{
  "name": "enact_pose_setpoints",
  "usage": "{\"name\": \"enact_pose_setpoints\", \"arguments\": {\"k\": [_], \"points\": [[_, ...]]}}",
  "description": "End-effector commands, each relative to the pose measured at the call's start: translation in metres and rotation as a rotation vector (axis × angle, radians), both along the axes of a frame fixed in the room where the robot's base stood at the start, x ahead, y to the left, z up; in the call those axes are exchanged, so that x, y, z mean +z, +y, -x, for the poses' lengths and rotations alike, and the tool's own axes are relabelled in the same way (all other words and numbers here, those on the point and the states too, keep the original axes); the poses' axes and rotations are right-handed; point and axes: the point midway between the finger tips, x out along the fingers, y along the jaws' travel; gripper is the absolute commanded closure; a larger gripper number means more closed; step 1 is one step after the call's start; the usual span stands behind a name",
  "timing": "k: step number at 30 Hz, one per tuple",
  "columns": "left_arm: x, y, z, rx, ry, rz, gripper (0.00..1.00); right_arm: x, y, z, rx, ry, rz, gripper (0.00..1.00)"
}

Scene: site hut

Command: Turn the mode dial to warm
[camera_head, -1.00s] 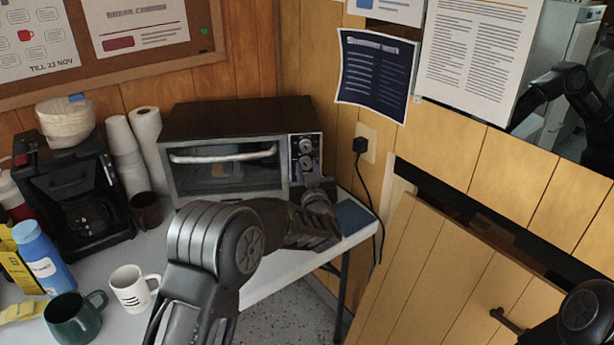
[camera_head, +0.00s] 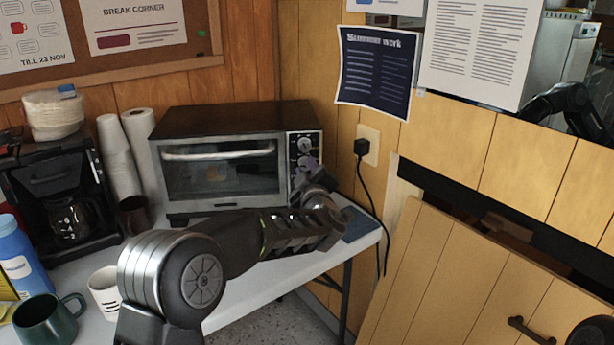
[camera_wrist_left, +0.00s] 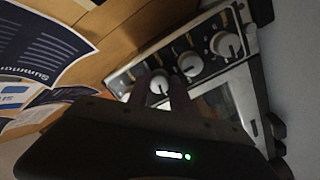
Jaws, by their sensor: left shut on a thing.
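The toaster oven (camera_head: 222,121) stands on the white table, with a column of dials on the right of its front. The upper dial (camera_head: 305,145) shows in the head view; lower ones are partly hidden by my gripper. My left gripper (camera_head: 306,172) is at this panel. Two other dials (camera_wrist_left: 190,63) (camera_wrist_left: 226,44) are clear of the fingers. The dial markings cannot be read.
A coffee maker (camera_head: 52,180), stacked cups (camera_head: 117,158), a paper roll (camera_head: 142,140) and mugs (camera_head: 45,318) stand left of the oven. A black plug and cord (camera_head: 362,148) hang on the wall at right. Wood panelling (camera_head: 420,255) borders the table.

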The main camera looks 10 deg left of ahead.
Motion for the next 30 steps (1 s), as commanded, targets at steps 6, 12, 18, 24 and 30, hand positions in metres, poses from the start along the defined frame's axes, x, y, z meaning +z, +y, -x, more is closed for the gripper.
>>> {"name": "enact_pose_setpoints", "arguments": {"k": [6, 12, 18, 24, 30], "points": [[-0.0006, -0.0001, 0.0000, -0.001, -0.005, 0.018, 1.00, -0.0019, 0.0000, 0.0000, 0.000, 0.000, 0.000, 0.64], [-0.0006, -0.0002, 0.0000, -0.001, -0.005, 0.018, 1.00, -0.0018, 0.0001, 0.0000, 0.000, 0.000, 0.000, 0.64], [-0.0005, -0.0001, 0.0000, 0.000, -0.005, 0.016, 0.61, -0.0018, 0.0001, 0.0000, 0.000, 0.000, 0.000, 0.64], [-0.0002, -0.0001, 0.0000, 0.000, -0.005, 0.015, 0.52, -0.0018, 0.0001, 0.0000, 0.000, 0.000, 0.000, 0.64], [-0.0001, -0.0006, 0.0010, -0.001, -0.005, 0.015, 0.52, -0.0019, 0.0000, 0.0001, 0.000, 0.000, 0.000, 0.64]]}}
